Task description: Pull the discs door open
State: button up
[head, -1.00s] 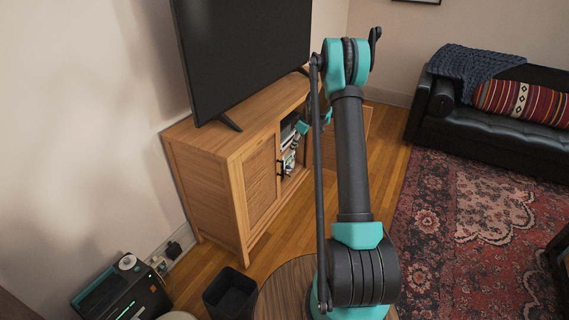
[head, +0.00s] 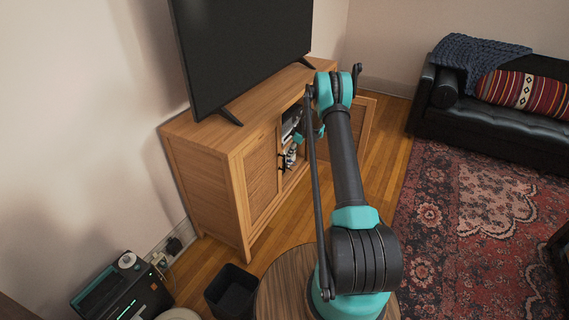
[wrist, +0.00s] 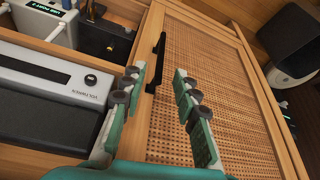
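The wooden cabinet (head: 200,148) stands under the television, with a closed cane door (head: 262,175) at its near end. At its far end a door panel (head: 367,118) stands out from the front, partly hidden by my arm. No label shows which is the discs door. In the wrist view a cane-panelled door (wrist: 225,85) with a black bar handle (wrist: 156,62) fills the middle. My gripper (wrist: 157,80) is open and empty, its fingers on either side of the handle's lower end in the picture. Whether they touch the door cannot be told.
Open shelves beside the door hold a grey device (wrist: 50,85) and other boxes. A speaker (wrist: 290,40) is beyond the door. A black bin (head: 231,292) stands on the floor near my base. A black sofa (head: 480,125) and a patterned rug (head: 460,215) lie to the right.

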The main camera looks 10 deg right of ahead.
send_over(284, 170)
jog(key=f, duration=0.7)
jog(key=shift+w+d+f, duration=0.15)
jog(key=shift+w+f, duration=0.1)
grip_shut()
